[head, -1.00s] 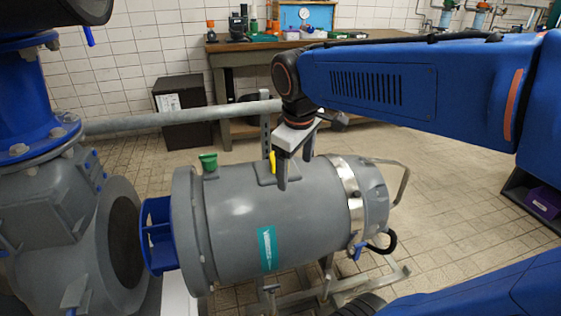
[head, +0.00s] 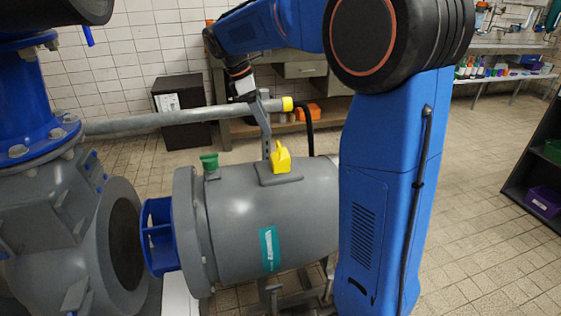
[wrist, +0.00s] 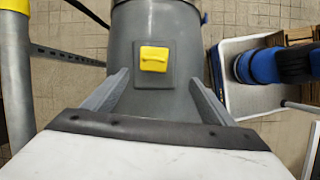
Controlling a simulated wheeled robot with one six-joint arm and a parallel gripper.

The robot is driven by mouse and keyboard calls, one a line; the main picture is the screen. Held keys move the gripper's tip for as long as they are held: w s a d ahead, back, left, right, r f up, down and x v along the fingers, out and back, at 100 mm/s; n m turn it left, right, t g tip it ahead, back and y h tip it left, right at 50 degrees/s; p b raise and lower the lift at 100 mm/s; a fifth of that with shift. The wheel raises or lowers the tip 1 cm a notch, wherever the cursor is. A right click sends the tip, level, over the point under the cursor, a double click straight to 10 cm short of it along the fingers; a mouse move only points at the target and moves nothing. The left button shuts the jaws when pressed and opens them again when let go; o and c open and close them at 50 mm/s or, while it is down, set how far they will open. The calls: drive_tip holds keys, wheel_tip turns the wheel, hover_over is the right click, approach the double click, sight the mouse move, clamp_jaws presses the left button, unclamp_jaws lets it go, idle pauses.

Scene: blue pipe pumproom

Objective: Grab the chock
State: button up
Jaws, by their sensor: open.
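A yellow wedge-shaped block, which looks like the chock (head: 281,159), sits on a small raised grey plate on top of the grey motor housing (head: 235,215). In the wrist view the chock (wrist: 154,58) lies ahead of my gripper (wrist: 159,79), roughly between the lines of its two fingers. The fingers are spread apart with nothing between them. They do not appear to touch the chock.
A grey pipe with a yellow end (head: 190,117) runs behind the motor, on an upright bracket (head: 262,125). A green fitting (head: 209,162) stands on the motor, left of the chock. A workbench (head: 305,70) is at the back. Floor is open at the right.

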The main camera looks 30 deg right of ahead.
sight(280, 156)
drive_tip(key=shift+n, duration=0.3)
drive_tip(key=x, duration=0.5)
drive_tip(key=w+x, duration=0.1)
drive_tip(key=x, duration=1.1)
drive_tip(key=shift+w+d+f, duration=0.25)
drive_tip(key=shift+w, duration=0.05)
drive_tip(key=c, duration=1.4)
